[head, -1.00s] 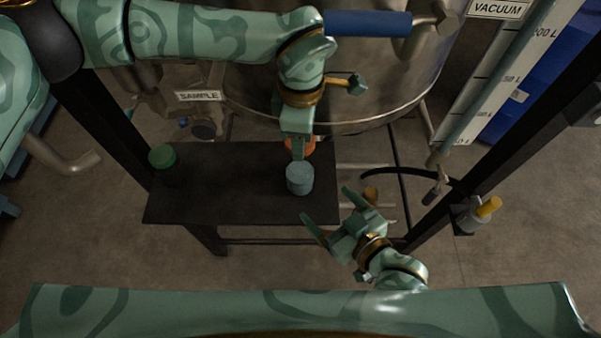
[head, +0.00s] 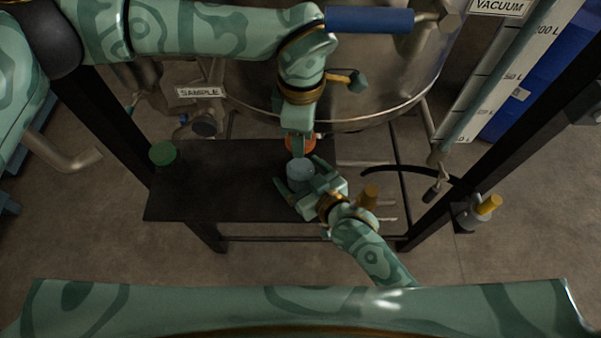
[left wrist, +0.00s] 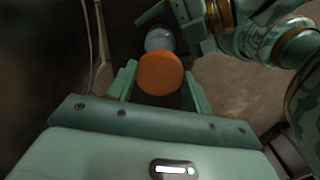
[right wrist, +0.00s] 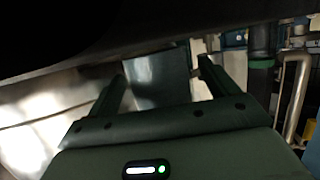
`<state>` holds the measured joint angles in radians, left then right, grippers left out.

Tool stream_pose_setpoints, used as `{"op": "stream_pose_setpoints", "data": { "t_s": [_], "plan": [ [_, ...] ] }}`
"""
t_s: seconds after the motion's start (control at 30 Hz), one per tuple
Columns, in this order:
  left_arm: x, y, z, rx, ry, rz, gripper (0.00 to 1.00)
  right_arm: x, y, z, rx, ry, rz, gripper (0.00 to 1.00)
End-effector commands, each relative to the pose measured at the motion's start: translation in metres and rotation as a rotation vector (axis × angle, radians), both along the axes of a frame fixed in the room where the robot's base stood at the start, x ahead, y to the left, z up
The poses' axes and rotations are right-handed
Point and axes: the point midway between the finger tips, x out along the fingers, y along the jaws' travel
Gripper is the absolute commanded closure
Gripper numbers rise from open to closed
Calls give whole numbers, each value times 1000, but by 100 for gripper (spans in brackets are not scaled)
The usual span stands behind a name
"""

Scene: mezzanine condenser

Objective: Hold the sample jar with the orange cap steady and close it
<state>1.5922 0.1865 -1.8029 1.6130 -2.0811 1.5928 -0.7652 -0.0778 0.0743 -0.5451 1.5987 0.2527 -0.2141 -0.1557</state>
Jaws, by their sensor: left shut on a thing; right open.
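The orange cap (head: 301,142) sits at the back edge of the dark shelf, partly hidden under my left gripper (head: 299,150). My right gripper (head: 302,174) is open, with one finger on each side of the grey-blue jar. In the right wrist view a dark grey-blue surface (right wrist: 158,78) fills the space between the fingers. I cannot tell whether they touch it.
A green-capped jar (head: 163,154) stands at the left end of the dark shelf (head: 220,195), whose middle is bare. A steel tank (head: 370,90) rises behind. A dark frame post (head: 490,150) and a yellow-handled valve (head: 488,206) are at the right.

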Motion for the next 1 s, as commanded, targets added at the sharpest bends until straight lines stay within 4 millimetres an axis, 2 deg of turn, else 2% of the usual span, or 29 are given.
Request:
{"op": "stream_pose_setpoints", "data": {
  "t_s": [0.3, 0.37, 0.53, 0.57, 0.73, 1.0],
  "plan": [
    [0, 0, 0, 0, 0, 0, 71, 2, 1, -1, 0, 0, 0, 14],
    [0, 0, 0, 0, 0, 0, 71, 2, 1, -1, 0, 0, 0, 28],
    [0, 0, 0, 0, 0, 0, 71, 2, 1, -1, 0, 0, 0, 75],
    [0, 0, 0, 0, 0, 0, 71, 2, 1, -1, 0, 0, 0, 81],
    [0, 0, -8, 1, 2, 0, 71, 1, 1, -1, -1, -1, 0, 81],
    [-1, -1, -46, 1, 1, 0, 71, 1, 1, -1, -1, -1, 0, 81]
  ]
}}
